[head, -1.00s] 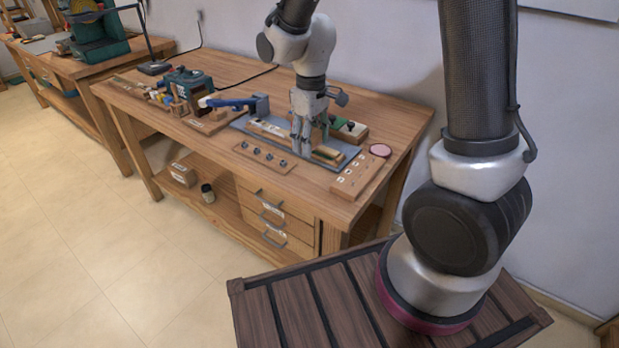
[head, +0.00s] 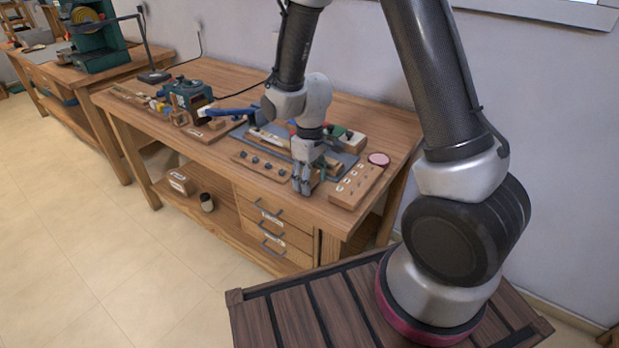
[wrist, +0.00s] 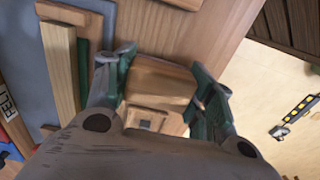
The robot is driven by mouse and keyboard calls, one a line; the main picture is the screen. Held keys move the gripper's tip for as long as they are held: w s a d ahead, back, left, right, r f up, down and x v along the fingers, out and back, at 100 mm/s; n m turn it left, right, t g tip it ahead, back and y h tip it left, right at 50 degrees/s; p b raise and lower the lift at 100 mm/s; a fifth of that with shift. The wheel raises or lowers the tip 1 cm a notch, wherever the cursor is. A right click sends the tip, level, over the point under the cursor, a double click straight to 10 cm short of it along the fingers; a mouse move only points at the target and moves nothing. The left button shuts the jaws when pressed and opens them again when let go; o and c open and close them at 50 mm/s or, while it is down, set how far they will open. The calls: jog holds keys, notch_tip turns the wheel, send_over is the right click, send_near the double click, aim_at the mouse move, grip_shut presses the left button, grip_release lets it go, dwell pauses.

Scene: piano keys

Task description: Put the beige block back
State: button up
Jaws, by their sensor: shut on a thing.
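My gripper (head: 302,188) is low over the front edge of the workbench, between the two small boards. In the wrist view my gripper (wrist: 160,88) has its green-padded fingers on either side of a tan-beige wooden block (wrist: 160,80), and it is shut on it. In the head view the block is hidden by the fingers. I cannot tell whether its underside touches the bench. A small pale square plate (wrist: 150,118) shows between the fingers, below the block in the picture.
A board with several dark knobs (head: 262,170) lies left of the gripper, a board with pale marks (head: 355,186) right. Behind is a grey mat (head: 346,159) with wooden pieces. A pink disc (head: 379,159) lies at the right. The bench's front edge is close.

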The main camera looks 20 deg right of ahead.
jog(key=shift+f, duration=0.55)
jog(key=o, duration=1.5)
jog(key=shift+r, duration=0.1)
jog(key=r, duration=0.7)
jog(key=shift+w+a+r, duration=0.15)
jog(key=shift+a+r, duration=0.15)
jog(key=shift+a, duration=0.1)
jog(key=shift+d+r, duration=0.1)
jog(key=shift+r, duration=0.6)
jog(key=s+d+r+m+t, duration=0.1)
jog(key=s+d+r+m, duration=0.1)
jog(key=s+d+r, duration=0.3)
jog(key=s+d+r+m+t, duration=0.1)
jog(key=d+r, duration=0.2)
jog(key=r, duration=0.5)
jog(key=s+d+r+m, duration=0.1)
jog(key=s+d+r, duration=0.1)
jog(key=s, duration=0.2)
jog(key=s+d+r+m+t, duration=0.1)
jog(key=s+d+r, duration=0.2)
jog(key=s, duration=0.2)
jog(key=s+d+r+m+t, duration=0.1)
jog(key=s+d+r+m, duration=0.1)
jog(key=s, duration=0.2)
jog(key=shift+s+d+r, duration=0.2)
jog(key=shift+d+r, duration=0.05)
